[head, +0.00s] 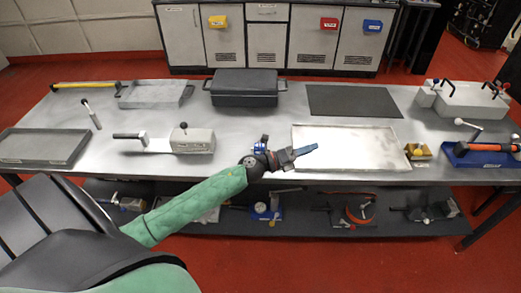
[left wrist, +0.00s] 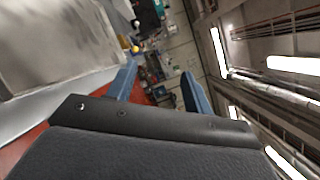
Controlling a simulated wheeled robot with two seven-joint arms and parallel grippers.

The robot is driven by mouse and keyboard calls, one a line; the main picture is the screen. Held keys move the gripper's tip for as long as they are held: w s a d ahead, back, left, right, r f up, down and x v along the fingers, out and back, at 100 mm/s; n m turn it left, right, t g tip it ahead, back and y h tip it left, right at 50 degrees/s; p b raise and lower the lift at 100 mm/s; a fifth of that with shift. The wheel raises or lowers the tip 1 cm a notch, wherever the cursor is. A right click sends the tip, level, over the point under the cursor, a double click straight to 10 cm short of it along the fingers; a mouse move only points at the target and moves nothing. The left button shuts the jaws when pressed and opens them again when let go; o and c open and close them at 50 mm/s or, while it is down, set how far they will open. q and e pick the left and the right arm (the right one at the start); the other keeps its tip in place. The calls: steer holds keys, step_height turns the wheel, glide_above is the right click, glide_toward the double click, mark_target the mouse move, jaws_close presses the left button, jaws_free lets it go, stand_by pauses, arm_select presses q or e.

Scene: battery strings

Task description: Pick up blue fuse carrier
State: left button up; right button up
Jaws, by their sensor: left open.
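A small blue block with a dark handle (head: 372,25), which looks like the blue fuse carrier, is on the front of the right-hand grey cabinet beyond the table. My left gripper (head: 308,150) is above the table by the pale flat tray, pointing right and well short of that block. Its two blue fingers (left wrist: 158,70) are apart with nothing between them in the left wrist view. The blue block cannot be made out in the left wrist view. My right gripper is not in view.
A yellow block (head: 218,21) and a red block (head: 328,23) are on neighbouring cabinet fronts. The metal table (head: 250,113) lies before the cabinets. It bears a dark case (head: 244,88), a black mat (head: 352,101), a pale tray (head: 350,133) and a blue-based tool (head: 480,156).

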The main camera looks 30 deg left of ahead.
arm_select(q)
steer(key=m+g+h, duration=0.1)
steer(key=m+g, duration=0.2)
steer(key=m, duration=0.1)
steer(key=m+g+y, duration=0.9)
steer(key=m+g, duration=0.1)
steer(key=m, duration=0.2)
glide_above(260, 145)
steer(key=s+a, duration=0.2)
steer(key=f, duration=0.5)
steer(key=shift+d, duration=0.25)
steer(key=shift+w+f+p, duration=0.15)
steer(key=shift+f+p, duration=0.2)
steer(key=shift+f, duration=0.25)
steer(key=shift+w+d+f, duration=0.15)
steer(key=shift+f, duration=0.35)
steer(key=p+x, duration=0.1)
steer(key=x, duration=0.1)
steer(key=p+x, duration=0.1)
steer(key=p, duration=0.1)
steer(key=shift+w+f, duration=0.35)
steer(key=shift+w, duration=0.05)
steer(key=shift+p+x, duration=0.4)
steer(key=shift+x, duration=0.35)
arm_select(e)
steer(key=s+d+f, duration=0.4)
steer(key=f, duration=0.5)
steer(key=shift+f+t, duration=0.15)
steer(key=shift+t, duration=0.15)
